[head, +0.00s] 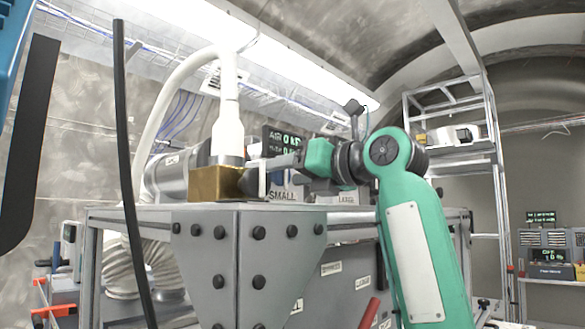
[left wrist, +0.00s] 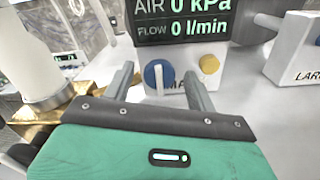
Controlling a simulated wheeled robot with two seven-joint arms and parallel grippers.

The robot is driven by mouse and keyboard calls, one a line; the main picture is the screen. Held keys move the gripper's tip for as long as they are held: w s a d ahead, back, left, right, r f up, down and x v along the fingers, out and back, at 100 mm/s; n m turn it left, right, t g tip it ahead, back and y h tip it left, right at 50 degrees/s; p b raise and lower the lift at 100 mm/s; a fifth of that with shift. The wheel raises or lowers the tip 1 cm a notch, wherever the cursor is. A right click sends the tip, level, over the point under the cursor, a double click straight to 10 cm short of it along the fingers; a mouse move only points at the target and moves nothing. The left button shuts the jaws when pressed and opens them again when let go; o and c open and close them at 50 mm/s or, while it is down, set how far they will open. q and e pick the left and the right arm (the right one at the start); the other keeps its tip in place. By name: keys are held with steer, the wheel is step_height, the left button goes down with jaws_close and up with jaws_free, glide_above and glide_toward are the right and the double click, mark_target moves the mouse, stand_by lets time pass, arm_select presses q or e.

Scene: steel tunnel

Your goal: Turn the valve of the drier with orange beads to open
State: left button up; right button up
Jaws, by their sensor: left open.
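In the left wrist view a blue round knob (left wrist: 153,73) with a white upright bar sits on the white front below a black display (left wrist: 182,20). The display reads 0 kPa and 0 l/min. My left gripper (left wrist: 157,76) is open, with one finger to each side of the knob as seen from the wrist; contact cannot be told. In the head view the left gripper (head: 268,167) reaches leftward over the bench, in front of the panel labelled SMALL (head: 282,196). I see no orange beads or drier that I can identify. My right gripper is not in view.
A small yellow knob (left wrist: 209,64) is right of the blue one. A white LARGE unit (left wrist: 300,52) stands farther right. A brass block (head: 212,186) and a white hose (head: 228,120) are close left of the gripper. The grey bench (head: 170,216) lies below.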

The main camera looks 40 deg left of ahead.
arm_select(q)
steer(key=shift+a, duration=0.1)
steer(key=c, duration=1)
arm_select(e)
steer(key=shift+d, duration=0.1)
arm_select(q)
steer(key=shift+n, duration=0.4)
steer(key=n, duration=0.2)
steer(key=shift+n, duration=0.3)
steer(key=shift+s+n, duration=0.1)
steer(key=shift+n, duration=1.5)
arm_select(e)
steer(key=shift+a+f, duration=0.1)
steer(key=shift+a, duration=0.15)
